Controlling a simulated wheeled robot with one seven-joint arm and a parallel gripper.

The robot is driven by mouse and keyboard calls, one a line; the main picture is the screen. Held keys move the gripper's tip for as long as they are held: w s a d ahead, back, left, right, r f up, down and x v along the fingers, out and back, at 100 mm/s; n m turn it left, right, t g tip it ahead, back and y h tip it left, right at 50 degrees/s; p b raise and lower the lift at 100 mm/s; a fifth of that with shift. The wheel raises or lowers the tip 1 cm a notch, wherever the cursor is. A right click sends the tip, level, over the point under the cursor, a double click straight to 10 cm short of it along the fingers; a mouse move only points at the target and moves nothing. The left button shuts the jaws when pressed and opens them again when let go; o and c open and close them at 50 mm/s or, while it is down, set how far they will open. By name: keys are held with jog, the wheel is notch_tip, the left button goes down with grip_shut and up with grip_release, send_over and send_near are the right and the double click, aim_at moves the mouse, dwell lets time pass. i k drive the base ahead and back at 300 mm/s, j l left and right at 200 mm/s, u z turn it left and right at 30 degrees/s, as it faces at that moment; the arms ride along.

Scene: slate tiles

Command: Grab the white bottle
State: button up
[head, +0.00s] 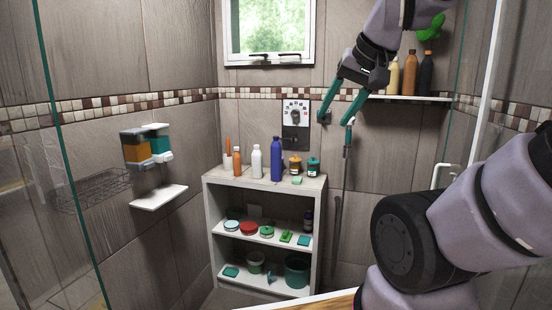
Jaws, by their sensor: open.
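The white bottle (257,161) stands upright on top of the white shelf unit (222,187), between an orange bottle (237,161) on its left and a taller blue bottle (276,160) on its right. My gripper (336,120) has teal fingers spread apart, with nothing between them. It is up and to the right of the white bottle, clear of it, in front of the tiled wall. The white bottle is in full view.
Small orange and teal jars (313,167) stand at the unit's right end. A wall shelf (405,98) with several bottles is at upper right. Dispensers (137,147) hang at left above a small white ledge (158,196). A glass panel edge (62,150) stands at far left.

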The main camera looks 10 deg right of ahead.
aim_at(256, 156)
jog(key=i+j+u, duration=0.1)
jog(key=i, duration=1.55)
jog(key=i+l, duration=0.45)
jog(key=l, duration=0.05)
